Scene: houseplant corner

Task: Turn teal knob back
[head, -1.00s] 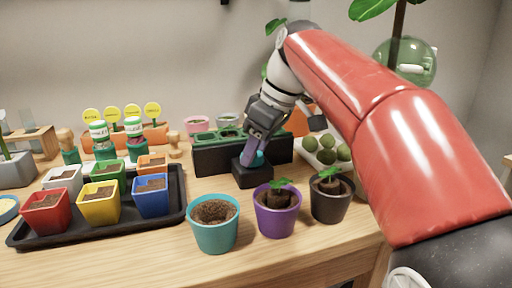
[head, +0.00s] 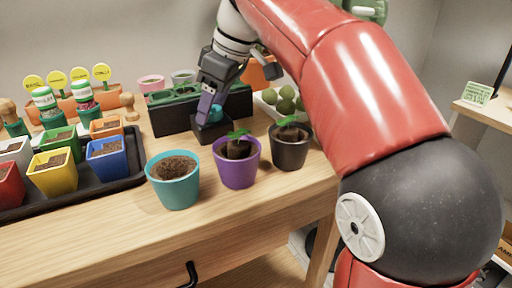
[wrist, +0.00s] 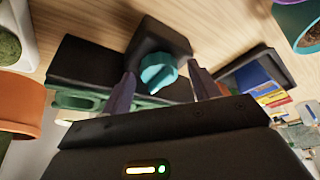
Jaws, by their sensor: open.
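The teal knob (wrist: 158,72) sits on a small black box (wrist: 165,38) on the wooden table. In the head view the knob (head: 215,113) shows just right of my gripper (head: 205,112), on its box (head: 211,131) in front of the long black planter. In the wrist view the fingers of my gripper (wrist: 162,92) stand apart, one on each side of the knob, with a gap on both sides. The knob's raised grip ridge runs slantwise in that view. I cannot tell from the frames how high the fingertips are against the knob.
The long black planter (head: 170,116) is close behind. A black tray (head: 125,176) with coloured pots lies at left.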

